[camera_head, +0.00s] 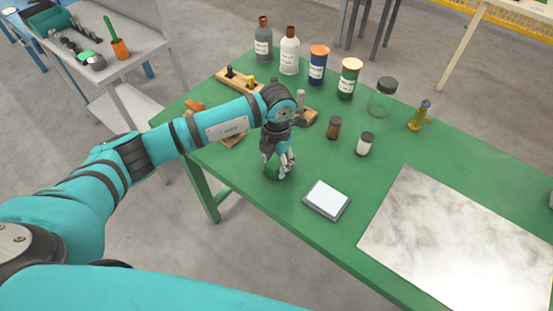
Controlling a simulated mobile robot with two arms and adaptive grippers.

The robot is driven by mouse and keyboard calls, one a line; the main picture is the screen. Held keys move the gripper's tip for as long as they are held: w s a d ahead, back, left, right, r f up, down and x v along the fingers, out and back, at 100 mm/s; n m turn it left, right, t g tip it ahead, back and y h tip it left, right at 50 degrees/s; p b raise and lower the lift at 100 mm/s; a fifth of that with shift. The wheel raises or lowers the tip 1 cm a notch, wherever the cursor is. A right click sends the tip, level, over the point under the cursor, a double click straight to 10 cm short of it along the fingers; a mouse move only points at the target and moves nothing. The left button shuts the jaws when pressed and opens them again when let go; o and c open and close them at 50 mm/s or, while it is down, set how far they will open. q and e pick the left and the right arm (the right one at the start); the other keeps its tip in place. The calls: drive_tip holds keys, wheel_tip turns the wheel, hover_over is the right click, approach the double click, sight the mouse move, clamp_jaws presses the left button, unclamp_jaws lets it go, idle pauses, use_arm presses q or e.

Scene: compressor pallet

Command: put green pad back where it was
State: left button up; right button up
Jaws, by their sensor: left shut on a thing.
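My left gripper (285,172) points down over the green table (225,160), near its front edge. It is shut on the green pad (271,168), which shows as a small green patch beside the fingers. The fingers and wrist hide most of the pad. I cannot tell whether the pad touches the table, as both are green. My right gripper is not in view.
A grey pad with a white top (327,199) lies just right of the gripper. A marbled sheet (455,240) covers the right side. Wooden holders (236,80), bottles (289,55), jars (349,79), small vials (365,144) and a brass fitting (420,115) stand behind.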

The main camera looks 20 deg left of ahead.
sight(277, 161)
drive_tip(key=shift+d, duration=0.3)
use_arm(q)
drive_tip(key=shift+f, duration=0.25)
drive_tip(key=o, duration=1.1)
drive_tip(key=shift+r, duration=0.1)
drive_tip(key=shift+o, duration=0.2)
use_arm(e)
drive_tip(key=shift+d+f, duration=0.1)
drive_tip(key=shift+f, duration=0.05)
use_arm(q)
drive_tip(key=shift+r, duration=0.35)
wheel_tip(277, 161, up, 12)
drive_tip(key=b, duration=0.2)
drive_tip(key=shift+f, duration=0.15)
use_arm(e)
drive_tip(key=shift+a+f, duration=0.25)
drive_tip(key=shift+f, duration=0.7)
use_arm(q)
drive_tip(key=shift+d+f, duration=0.1)
